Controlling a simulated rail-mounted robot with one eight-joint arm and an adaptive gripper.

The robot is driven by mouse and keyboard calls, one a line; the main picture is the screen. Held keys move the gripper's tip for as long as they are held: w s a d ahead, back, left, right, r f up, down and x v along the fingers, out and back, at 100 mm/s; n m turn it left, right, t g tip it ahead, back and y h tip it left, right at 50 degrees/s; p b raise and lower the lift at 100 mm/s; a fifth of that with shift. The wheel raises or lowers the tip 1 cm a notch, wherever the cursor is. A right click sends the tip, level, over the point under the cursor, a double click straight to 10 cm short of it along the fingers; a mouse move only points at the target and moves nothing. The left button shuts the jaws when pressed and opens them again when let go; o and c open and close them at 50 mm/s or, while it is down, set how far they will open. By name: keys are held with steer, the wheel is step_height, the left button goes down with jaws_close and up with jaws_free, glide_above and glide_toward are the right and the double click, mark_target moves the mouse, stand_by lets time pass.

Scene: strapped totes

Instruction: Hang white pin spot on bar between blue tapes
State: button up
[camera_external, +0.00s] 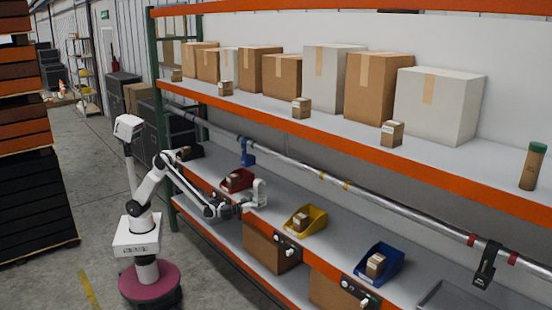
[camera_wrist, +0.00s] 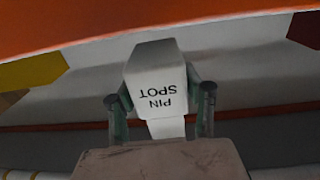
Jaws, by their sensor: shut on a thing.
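The white pin spot (camera_wrist: 160,72) is between my gripper's fingers in the wrist view, its label upside down there. My gripper (camera_wrist: 160,104) is shut on it. In the external view my gripper (camera_external: 246,205) holds the white pin spot (camera_external: 260,193) over the middle shelf, right of the red bin and in front of and below the bar. The metal bar (camera_external: 400,209) runs along the rack under the upper shelf. A blue fixture (camera_external: 247,153) hangs from it at the left. I cannot make out blue tapes clearly.
Yellow tapes (camera_external: 334,181) and red tapes (camera_external: 471,240) mark the bar farther right, where a black fixture (camera_external: 487,265) hangs. Red (camera_external: 236,181), yellow (camera_external: 316,222) and blue bins (camera_external: 388,272) stand on the middle shelf. The upper shelf's orange beam (camera_external: 350,148) overhangs.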

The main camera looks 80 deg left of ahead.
steer(key=v, duration=0.9)
steer(key=shift+s+d+b, duration=0.15)
steer(key=shift+s+b, duration=0.05)
steer(key=shift+b, duration=0.15)
stand_by(0.5)
steer(key=shift+r, duration=0.1)
